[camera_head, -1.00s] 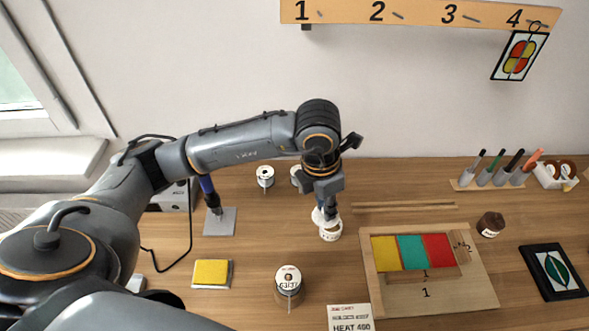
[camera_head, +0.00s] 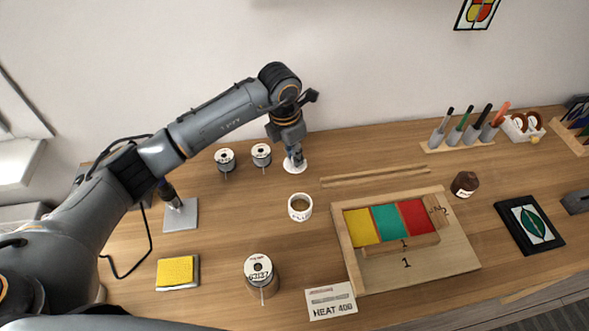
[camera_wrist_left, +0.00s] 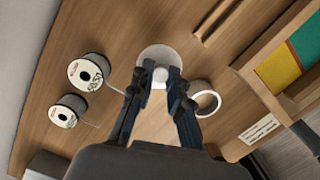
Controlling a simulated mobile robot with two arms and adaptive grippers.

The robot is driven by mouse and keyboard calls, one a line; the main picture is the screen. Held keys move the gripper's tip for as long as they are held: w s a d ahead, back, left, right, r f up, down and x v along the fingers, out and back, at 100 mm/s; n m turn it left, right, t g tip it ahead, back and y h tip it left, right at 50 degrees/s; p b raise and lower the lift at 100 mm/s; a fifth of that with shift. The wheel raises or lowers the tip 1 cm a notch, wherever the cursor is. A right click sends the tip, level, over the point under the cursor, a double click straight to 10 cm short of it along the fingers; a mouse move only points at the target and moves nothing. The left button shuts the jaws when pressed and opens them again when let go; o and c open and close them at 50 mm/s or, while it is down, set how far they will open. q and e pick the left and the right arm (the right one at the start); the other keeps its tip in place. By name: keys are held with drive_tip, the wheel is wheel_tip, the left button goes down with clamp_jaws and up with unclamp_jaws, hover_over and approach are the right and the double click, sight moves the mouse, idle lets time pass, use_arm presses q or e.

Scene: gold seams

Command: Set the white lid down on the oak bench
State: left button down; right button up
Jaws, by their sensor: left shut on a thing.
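The white lid (camera_head: 294,165) is a round disc with a knob, behind the open white jar (camera_head: 300,207) on the oak bench (camera_head: 222,226). My left gripper (camera_head: 294,155) is shut on the lid's knob; in the left wrist view the gripper (camera_wrist_left: 160,80) points at the lid (camera_wrist_left: 158,56) with its fingers on the knob. The lid is at or just above the bench top; I cannot tell whether it touches. The jar (camera_wrist_left: 206,97) is beside the fingers in the wrist view, its brownish inside showing in the head view. My right gripper is not in view.
Two solder spools (camera_head: 262,154) (camera_head: 225,160) stand left of the lid. Wooden strips (camera_head: 375,176) lie to its right. A wooden frame (camera_head: 462,262) with coloured glass panes, a labelled spool (camera_head: 260,275) and a yellow sponge (camera_head: 176,271) are nearer. Bare bench lies around the jar.

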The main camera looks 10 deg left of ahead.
use_arm(q)
drive_tip(key=shift+w+f, duration=0.35)
drive_tip(key=shift+f, duration=0.1)
drive_tip(key=shift+w+f+b, duration=0.25)
drive_tip(key=shift+f+b, duration=0.1)
drive_tip(key=shift+b, duration=0.15)
wheel_tip(320, 180, down, 3)
drive_tip(key=shift+w+a+f+b, duration=0.1)
drive_tip(key=shift+w+f+b, duration=0.05)
drive_tip(key=shift+b, duration=0.75)
drive_tip(key=shift+f, duration=0.1)
drive_tip(key=c, duration=1.3)
unclamp_jaws()
